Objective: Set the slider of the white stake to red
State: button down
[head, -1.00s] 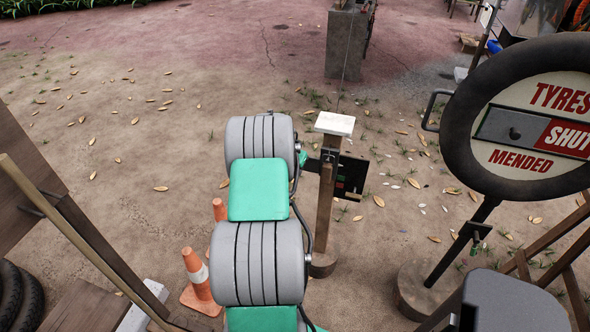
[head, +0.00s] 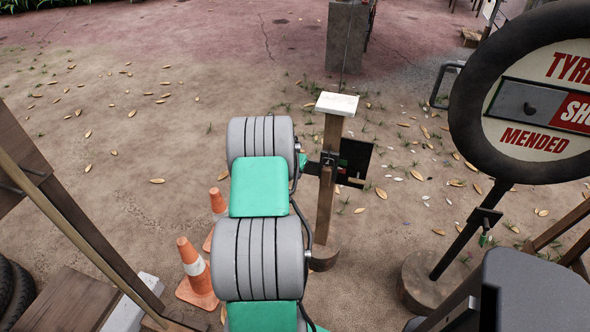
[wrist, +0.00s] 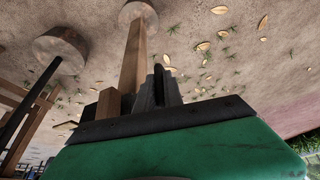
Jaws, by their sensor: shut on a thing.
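The white stake (head: 326,205) is a brown wooden post with a white cap (head: 337,104), upright on a round base. A dark panel (head: 357,153) sits at its right side, with some green near the post and a small tan piece at its lower edge. My gripper (head: 327,158) meets the post from the left at panel height and is shut on a small dark part there, which I take to be the slider. In the wrist view the fingers (wrist: 158,88) close beside the post (wrist: 136,55). The slider's exact position and the colour showing are hidden.
A round tyre sign (head: 535,95) on a dark pole stands at right. Striped cones (head: 196,272) stand left of my arm. A wooden frame (head: 50,210) with tyres is at far left. A concrete block (head: 345,38) stands behind the stake. Leafy ground beyond is open.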

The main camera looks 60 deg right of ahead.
jog(key=shift+f, duration=0.8)
jog(key=shift+r, duration=0.15)
jog(key=c, duration=1.5)
grip_release()
jog(key=v, duration=0.8)
